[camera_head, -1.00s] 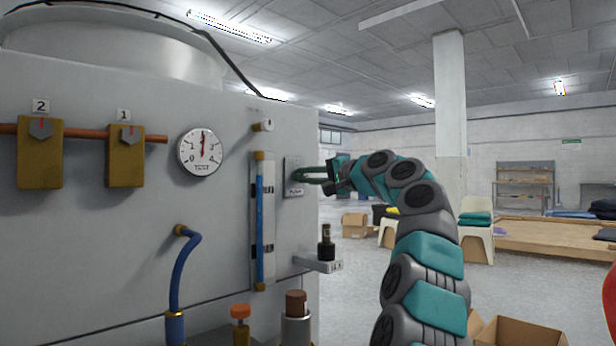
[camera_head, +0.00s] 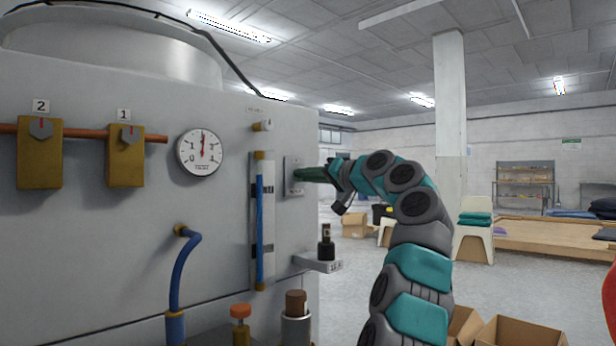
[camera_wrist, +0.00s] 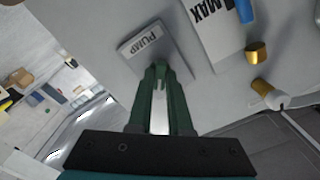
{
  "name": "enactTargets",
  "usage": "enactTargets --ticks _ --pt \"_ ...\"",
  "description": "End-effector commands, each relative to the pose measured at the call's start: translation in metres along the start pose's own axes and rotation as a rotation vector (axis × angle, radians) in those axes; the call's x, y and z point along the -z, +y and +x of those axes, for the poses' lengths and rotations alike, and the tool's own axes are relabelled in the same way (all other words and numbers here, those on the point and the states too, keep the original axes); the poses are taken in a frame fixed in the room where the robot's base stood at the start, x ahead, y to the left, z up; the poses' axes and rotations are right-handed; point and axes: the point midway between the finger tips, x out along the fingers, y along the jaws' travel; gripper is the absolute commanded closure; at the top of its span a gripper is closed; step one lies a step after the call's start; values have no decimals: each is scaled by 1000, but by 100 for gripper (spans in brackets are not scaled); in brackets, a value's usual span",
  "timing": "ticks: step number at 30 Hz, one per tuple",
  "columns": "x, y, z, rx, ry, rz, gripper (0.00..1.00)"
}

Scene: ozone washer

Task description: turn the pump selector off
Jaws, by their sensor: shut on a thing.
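The pump selector's plate (camera_head: 292,176) is on the grey washer panel, near its right edge. In the wrist view the plate, marked PUMP (camera_wrist: 152,45), shows just beyond my fingers. My gripper (camera_head: 300,174) is at the plate, coming from the right. In the wrist view my gripper (camera_wrist: 159,74) has its two green fingers close together on the selector knob. The knob itself is mostly hidden between the fingertips, so I cannot tell which way it points.
A blue sight tube (camera_head: 259,222) stands left of the plate. A small bracket (camera_head: 318,263) with a dark bottle (camera_head: 326,243) juts out below. A dial gauge (camera_head: 200,152) and yellow valve blocks are further left. The floor to the right holds cardboard boxes (camera_head: 520,331).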

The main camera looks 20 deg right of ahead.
Motion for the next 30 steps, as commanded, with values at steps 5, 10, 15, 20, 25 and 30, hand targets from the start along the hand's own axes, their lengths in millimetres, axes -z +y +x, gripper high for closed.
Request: enactTargets --ticks 5,10,15,20,25,30 --pt "-1 1 1 -2 -4 -167 100" --pt "-1 1 1 -2 -2 -323 100" --pt "-1 2 1 -2 -2 -458 100" --pt "0 1 0 -2 0 -560 100" --pt "0 0 0 0 0 -633 100" --pt "0 0 0 0 0 -672 100"
